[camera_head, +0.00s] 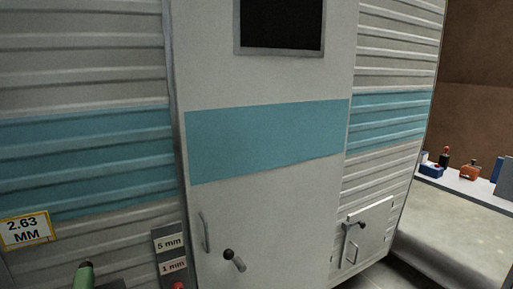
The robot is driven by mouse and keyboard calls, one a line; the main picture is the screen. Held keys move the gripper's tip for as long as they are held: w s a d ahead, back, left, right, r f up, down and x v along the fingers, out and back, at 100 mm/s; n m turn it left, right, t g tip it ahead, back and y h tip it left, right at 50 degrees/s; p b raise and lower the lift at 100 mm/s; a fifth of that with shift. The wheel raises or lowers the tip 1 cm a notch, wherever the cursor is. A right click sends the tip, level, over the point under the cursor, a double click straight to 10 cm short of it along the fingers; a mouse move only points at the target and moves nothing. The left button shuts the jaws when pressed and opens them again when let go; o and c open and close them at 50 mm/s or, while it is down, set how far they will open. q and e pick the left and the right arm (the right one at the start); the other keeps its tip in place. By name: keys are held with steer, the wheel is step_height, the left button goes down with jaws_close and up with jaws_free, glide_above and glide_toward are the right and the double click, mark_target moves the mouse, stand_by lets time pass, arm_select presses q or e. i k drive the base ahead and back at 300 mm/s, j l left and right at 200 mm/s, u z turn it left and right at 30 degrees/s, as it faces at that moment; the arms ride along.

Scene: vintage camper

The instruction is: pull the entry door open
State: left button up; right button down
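The entry door (265,75) is a tall off-white panel with a blue band across it. A dark window (281,24) is in its upper part. The door looks shut in its frame. A vertical grey bar handle (205,232) is low near the door's left edge. Just right of it, a dark round knob (229,254) has a short light grey lever or rod angled down to the right. Neither of my grippers shows in the view, and nothing touches the handle or the knob.
A small hatch (366,235) is right of the door. Signs (27,230) (170,249) and a green-topped object (84,274) stand at lower left. A bench (470,184) at right holds a blue box (431,170) and an orange item (470,172). Grey floor (372,277) shows below the hatch.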

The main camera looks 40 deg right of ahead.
mark_target(263, 91)
steer(key=z, duration=1.3)
